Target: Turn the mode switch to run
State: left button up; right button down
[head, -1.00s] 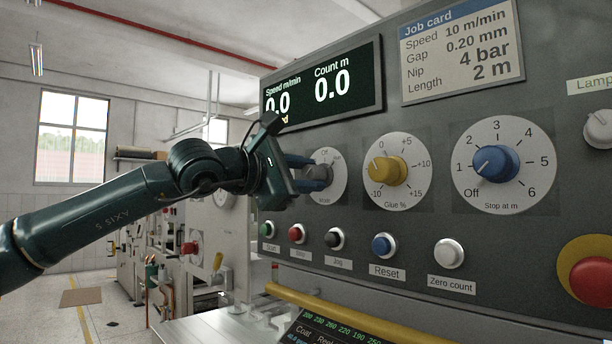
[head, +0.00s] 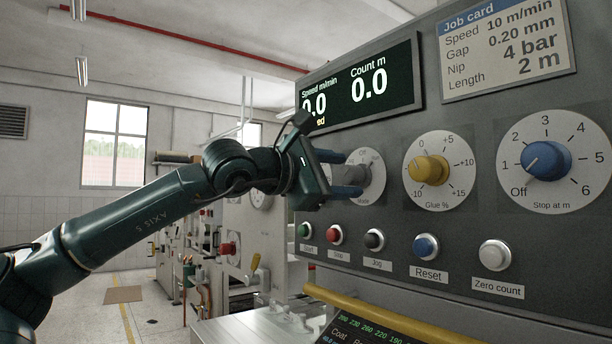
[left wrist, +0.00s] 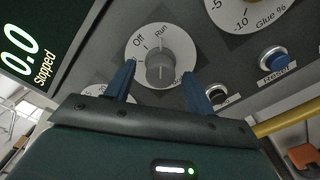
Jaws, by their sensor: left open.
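The mode switch is a grey knob (head: 364,175) on a white round dial at the left of the panel. In the left wrist view the knob (left wrist: 160,70) sits between my fingers, with "Off" and "Run" readable on its dial (left wrist: 180,50). My left gripper (head: 353,174) is open, with one blue finger above the knob and one below in the head view. I see a gap on both sides of the knob in the left wrist view. Which mark the knob points at is not clear. My right gripper is not in view.
The display (head: 368,88) reads 0.0 twice; its status shows "Stopped" in the left wrist view. A yellow glue knob (head: 428,169) and blue stop knob (head: 546,160) lie to the right. Push buttons line the panel below, above a yellow rail (head: 385,314).

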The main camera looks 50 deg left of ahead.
pick_arm(q)
jog(key=s+a+b, duration=0.1)
jog(key=s+b, duration=0.3)
jog(key=s, duration=0.8)
jog(key=shift+b, duration=0.35)
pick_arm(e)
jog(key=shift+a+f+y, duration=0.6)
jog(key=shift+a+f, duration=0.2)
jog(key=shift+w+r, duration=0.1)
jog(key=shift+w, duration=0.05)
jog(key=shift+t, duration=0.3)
